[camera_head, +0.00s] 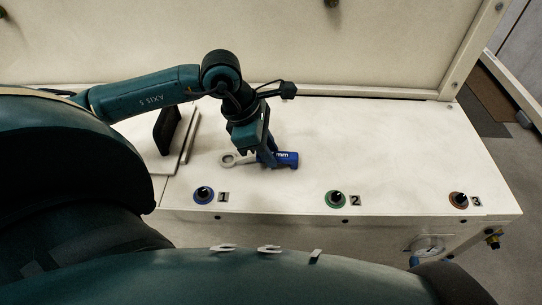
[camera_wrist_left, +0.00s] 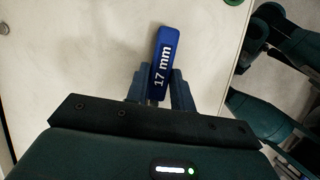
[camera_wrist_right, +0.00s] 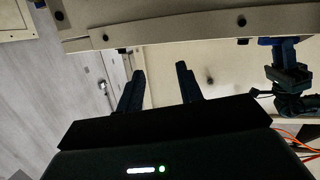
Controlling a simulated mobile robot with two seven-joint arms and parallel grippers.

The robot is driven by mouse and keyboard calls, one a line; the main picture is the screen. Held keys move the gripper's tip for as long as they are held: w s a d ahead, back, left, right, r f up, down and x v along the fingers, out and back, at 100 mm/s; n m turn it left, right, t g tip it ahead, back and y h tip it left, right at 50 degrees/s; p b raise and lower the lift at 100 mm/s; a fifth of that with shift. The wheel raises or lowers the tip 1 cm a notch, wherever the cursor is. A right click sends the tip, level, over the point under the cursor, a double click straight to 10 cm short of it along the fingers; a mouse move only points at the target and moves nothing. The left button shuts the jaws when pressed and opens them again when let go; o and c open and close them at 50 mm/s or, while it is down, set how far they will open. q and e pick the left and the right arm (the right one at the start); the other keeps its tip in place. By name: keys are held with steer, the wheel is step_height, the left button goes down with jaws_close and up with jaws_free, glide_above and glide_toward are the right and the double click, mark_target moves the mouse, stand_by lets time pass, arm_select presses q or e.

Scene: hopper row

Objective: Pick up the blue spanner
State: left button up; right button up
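The blue spanner lies on the white bench top, its blue handle (camera_head: 287,159) to the right and its metal ring end (camera_head: 229,160) to the left. My left gripper (camera_head: 267,158) reaches down over it from above. In the left wrist view, the handle marked "17 mm" (camera_wrist_left: 163,58) runs between the fingers of my left gripper (camera_wrist_left: 158,82), which are drawn in against its sides. The metal part is mostly hidden there by the gripper body. My right gripper (camera_wrist_right: 161,72) is open and empty, away from the spanner, beside the bench.
A dark pad on a raised plate (camera_head: 190,135) stands left of the spanner. The bench is clear to the right.

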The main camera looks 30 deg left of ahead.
arm_select(q)
jaws_close()
arm_select(e)
steer(key=shift+r, duration=0.1)
steer(key=shift+d, duration=0.1)
arm_select(q)
step_height(320, 180, up, 10)
steer(key=p, duration=0.2)
steer(key=shift+c, duration=0.2)
jaws_free()
jaws_close()
arm_select(e)
steer(key=shift+s+d+m+g+h, duration=0.15)
steer(key=shift+s+m+g+h, duration=0.25)
steer(key=shift+g, duration=0.5)
